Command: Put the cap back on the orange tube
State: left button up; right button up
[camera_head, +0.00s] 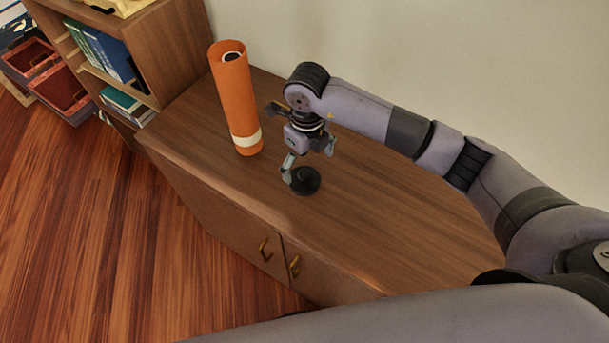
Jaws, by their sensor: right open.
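The orange tube (234,100) stands upright on the wooden cabinet top, with a pale band near its base. Its top end is open, and something dark with a light rim shows inside. A round black cap (306,181) lies on the cabinet top to the right of the tube and nearer to me. My right gripper (298,172) points down just above the cap, with its fingers open. One finger is close to the cap's left edge; I cannot tell whether it touches. My left gripper is not in view.
The low cabinet (390,215) has clear room to the right of the cap, under my right arm. A shelf with books (105,52) stands at the left, beyond the tube. The pale wall (430,60) runs close behind the cabinet.

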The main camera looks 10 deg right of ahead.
aim_at(307, 175)
jog(key=shift+f, duration=0.25)
jog(key=f+p, duration=0.1)
jog(key=f, duration=0.1)
jog(key=s+f+p, duration=0.1)
jog(key=f, duration=0.1)
jog(key=shift+f, duration=0.25)
jog(key=shift+w+a+f, duration=0.1)
jog(key=shift+w+f, duration=0.05)
jog(key=shift+f, duration=0.2)
jog(key=shift+c, duration=0.6)
jog(key=c, duration=0.9)
